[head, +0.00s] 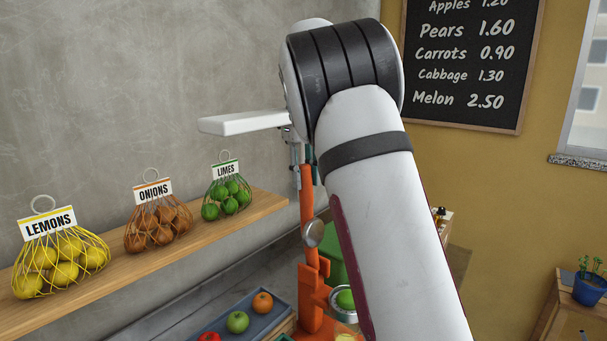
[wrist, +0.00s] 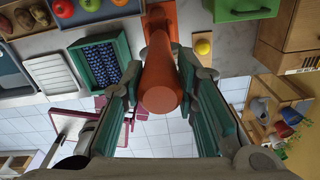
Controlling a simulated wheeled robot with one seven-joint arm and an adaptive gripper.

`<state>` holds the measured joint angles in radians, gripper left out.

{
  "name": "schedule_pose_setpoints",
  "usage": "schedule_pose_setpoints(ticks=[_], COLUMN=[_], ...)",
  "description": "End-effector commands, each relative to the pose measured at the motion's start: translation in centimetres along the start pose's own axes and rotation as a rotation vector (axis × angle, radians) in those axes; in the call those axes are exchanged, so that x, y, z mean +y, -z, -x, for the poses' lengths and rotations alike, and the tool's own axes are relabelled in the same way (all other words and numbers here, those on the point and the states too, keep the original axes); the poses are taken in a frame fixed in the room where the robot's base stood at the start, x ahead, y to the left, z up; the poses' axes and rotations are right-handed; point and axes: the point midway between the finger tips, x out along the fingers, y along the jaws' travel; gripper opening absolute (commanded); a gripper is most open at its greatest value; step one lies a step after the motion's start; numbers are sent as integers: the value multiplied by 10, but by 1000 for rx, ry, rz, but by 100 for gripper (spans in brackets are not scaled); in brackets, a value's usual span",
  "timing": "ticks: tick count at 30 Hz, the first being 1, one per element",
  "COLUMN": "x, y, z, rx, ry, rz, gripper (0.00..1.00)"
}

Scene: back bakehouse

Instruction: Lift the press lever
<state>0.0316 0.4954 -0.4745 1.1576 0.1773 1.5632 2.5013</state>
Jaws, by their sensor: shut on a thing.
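The press is orange and stands on the counter in the head view; its lever (head: 307,195) rises almost upright from the press body (head: 313,290). A green lime (head: 345,299) shows in the cup of the press. My gripper (head: 299,155) is at the lever's top end, partly hidden behind my arm. In the wrist view the lever (wrist: 161,88) points toward the camera with its round end between the green-padded fingers of my gripper (wrist: 161,72). The gripper is shut on the lever.
Net bags of lemons (head: 62,262), onions (head: 157,227) and limes (head: 227,196) stand on a wall shelf (head: 150,253) at left. A blue fruit tray (head: 225,325) is left of the press. A green crate (wrist: 128,48) of dark berries shows in the wrist view.

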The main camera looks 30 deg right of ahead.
Motion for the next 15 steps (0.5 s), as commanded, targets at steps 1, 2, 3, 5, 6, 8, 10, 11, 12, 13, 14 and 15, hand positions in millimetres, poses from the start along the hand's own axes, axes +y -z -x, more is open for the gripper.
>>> schedule_pose_setpoints(ticks=[1,2,3,5,6,8,10,11,12,13,14,15], x=[2,2,2,2,2,2,2,2,2,2,2,2], y=[-2,-2,-2,-2,-2,-2,-2,-3,-3,-3,-2,-2], z=[-3,-3,-3,-3,-3,-3,-3,-4,-4,-4,-3,-3], rx=[4,4,5,4,4,4,3,3,3,4,4,3], ry=[-2,-2,-2,-2,-2,-2,-2,-2,-2,-2,-2,-2], rz=[3,3,3,3,3,4,4,4,4,4,4,4], gripper=[0,0,0,0,0,0,0,0,37,43,48,48])
